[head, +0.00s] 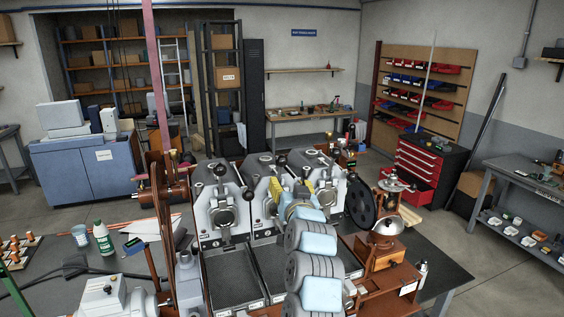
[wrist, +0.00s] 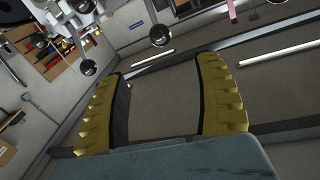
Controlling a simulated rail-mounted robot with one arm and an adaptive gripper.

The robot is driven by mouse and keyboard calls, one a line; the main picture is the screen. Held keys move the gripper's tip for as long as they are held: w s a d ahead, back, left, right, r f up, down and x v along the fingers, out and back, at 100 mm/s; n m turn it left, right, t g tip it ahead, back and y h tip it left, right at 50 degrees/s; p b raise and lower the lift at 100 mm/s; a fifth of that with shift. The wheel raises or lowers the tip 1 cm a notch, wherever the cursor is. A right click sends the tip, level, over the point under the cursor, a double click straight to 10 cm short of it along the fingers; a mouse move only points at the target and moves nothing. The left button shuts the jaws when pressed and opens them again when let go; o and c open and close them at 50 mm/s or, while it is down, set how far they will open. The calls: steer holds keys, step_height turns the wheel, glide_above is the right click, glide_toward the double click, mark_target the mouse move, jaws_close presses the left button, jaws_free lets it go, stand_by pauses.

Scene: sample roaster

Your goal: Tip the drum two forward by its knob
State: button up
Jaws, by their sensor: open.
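The roaster has three grey drum units in a row in the head view. The middle one, drum two (head: 262,210), is partly hidden by my arm and gripper. A dark ball knob (head: 281,160) shows near the top of the middle unit. My gripper (head: 308,182), with yellow fingers, is in front of the middle and right units, beside the middle one. In the wrist view the fingers (wrist: 160,78) are wide apart with nothing between them. Dark ball knobs (wrist: 159,36) show beyond the fingertips, apart from them; I cannot tell which drum each belongs to.
The left drum unit (head: 217,212) and a black tray (head: 232,275) are left of my arm. A black wheel (head: 360,202) and a brown grinder (head: 386,240) stand close on the right. A green-white bottle (head: 103,238) stands on the left bench.

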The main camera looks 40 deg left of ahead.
mark_target(282, 164)
steer(key=shift+p+x, duration=0.75)
steer(key=shift+x, duration=3.8)
steer(key=shift+w+a, duration=0.15)
steer(key=shift+w, duration=0.1)
steer(key=shift+x, duration=0.85)
steer(key=shift+w+a, duration=0.35)
steer(key=shift+w+a+r, duration=0.15)
steer(key=shift+w+a, duration=0.1)
steer(key=shift+a, duration=0.15)
steer(key=shift+w+a, duration=0.25)
steer(key=shift+a, duration=0.1)
steer(key=shift+w+a, duration=0.3)
steer(key=shift+w, duration=0.1)
